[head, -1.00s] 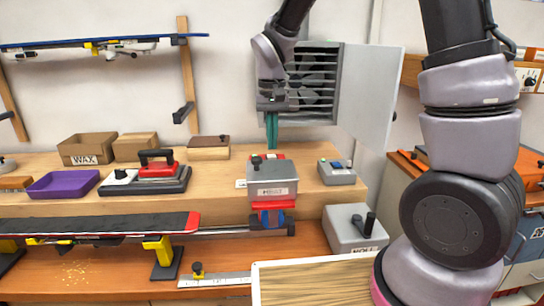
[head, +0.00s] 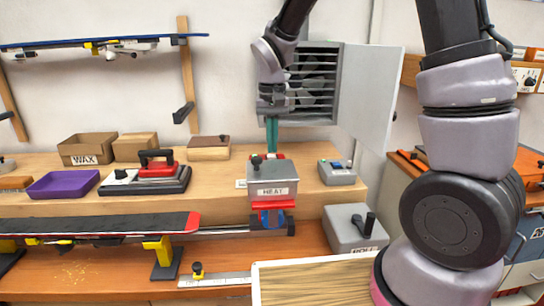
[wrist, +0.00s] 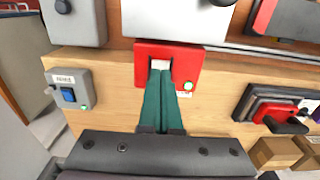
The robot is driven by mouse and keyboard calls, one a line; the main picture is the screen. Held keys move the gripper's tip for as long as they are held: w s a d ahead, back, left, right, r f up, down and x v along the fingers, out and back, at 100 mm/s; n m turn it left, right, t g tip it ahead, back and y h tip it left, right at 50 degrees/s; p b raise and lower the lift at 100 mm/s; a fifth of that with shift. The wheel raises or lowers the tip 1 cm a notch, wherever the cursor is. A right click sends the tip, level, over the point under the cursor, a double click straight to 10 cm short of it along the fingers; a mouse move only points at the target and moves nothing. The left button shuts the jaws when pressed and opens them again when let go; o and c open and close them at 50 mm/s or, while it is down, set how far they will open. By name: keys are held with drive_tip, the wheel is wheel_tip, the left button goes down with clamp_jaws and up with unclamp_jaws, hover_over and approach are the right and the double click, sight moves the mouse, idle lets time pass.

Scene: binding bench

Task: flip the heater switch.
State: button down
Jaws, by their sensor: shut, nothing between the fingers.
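A red switch housing (wrist: 187,62) with a pale rocker (wrist: 160,64) and a small green lamp (wrist: 188,86) sits on the wooden shelf. In the head view only a little of the red housing (head: 281,157) shows behind the grey box marked HEAT (head: 272,191). My gripper (wrist: 160,72) is shut and empty, its teal fingers pointing down at the rocker. Its fingertips overlap the rocker's near edge in the wrist view; I cannot tell whether they touch it. In the head view my gripper (head: 271,150) is just behind the HEAT box, which hides the contact area.
A grey box with a blue switch (wrist: 68,95) stands beside the red housing; it also shows in the head view (head: 337,173).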

sight(274, 157)
drive_tip(key=shift+f, duration=0.8)
drive_tip(key=shift+r, duration=3.55)
drive_tip(key=s+d+r+m+t+y, duration=0.1)
drive_tip(key=s+d+r+m+t, duration=0.1)
drive_tip(key=s+d+r, duration=0.5)
drive_tip(key=s+d+r+m+t+y, duration=0.1)
drive_tip(key=s+d+r+t, duration=0.4)
drive_tip(key=d, duration=0.6)
wheel_tip(274, 157, up, 2)
drive_tip(key=shift+s+r+m, duration=0.15)
drive_tip(key=shift+s+m, duration=0.45)
drive_tip(key=shift+s, duration=0.35)
